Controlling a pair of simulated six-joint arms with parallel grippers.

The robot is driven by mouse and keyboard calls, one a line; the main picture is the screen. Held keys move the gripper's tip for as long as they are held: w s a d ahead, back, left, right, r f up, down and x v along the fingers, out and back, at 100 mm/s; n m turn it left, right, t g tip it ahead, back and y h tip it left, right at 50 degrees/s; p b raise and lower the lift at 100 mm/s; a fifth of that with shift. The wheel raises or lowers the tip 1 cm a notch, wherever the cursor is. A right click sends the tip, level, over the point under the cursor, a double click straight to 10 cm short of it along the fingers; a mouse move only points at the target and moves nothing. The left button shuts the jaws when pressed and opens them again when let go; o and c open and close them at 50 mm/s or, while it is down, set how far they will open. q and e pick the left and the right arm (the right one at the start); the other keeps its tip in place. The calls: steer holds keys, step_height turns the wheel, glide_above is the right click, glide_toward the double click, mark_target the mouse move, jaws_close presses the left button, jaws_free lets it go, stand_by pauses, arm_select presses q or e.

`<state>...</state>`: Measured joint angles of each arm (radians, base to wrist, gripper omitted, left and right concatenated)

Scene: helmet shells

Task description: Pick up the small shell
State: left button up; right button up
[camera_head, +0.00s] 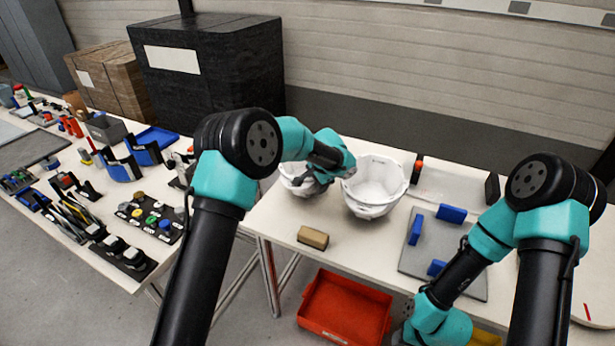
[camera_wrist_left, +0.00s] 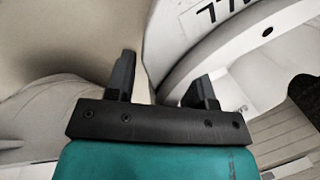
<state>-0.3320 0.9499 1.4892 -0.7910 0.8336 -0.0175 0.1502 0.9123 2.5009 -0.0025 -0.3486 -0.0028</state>
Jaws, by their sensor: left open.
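Two white shells sit side by side on the white table. The small shell (camera_head: 291,178) is the left one, and my left arm and hand cover part of it. The larger shell (camera_head: 374,184) stands just to its right, open side up. My left gripper (camera_head: 321,179) is over the right part of the small shell. In the left wrist view its two dark fingers (camera_wrist_left: 163,85) are spread, and a curved white shell rim passes between and beyond them. A shell face with lettering ending in "LL" (camera_wrist_left: 215,15) is close beyond. Contact is unclear. My right gripper is not visible.
A tan block (camera_head: 313,237) lies in front of the shells. A grey plate with blue blocks (camera_head: 450,214) is to the right. A red bin (camera_head: 345,308) stands below the table front. A second table at left holds many tools.

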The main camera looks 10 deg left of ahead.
arm_select(q)
jaws_close()
stand_by(0.4)
step_height(320, 180, up, 10)
steer(key=shift+r, duration=0.1)
stand_by(0.7)
stand_by(0.4)
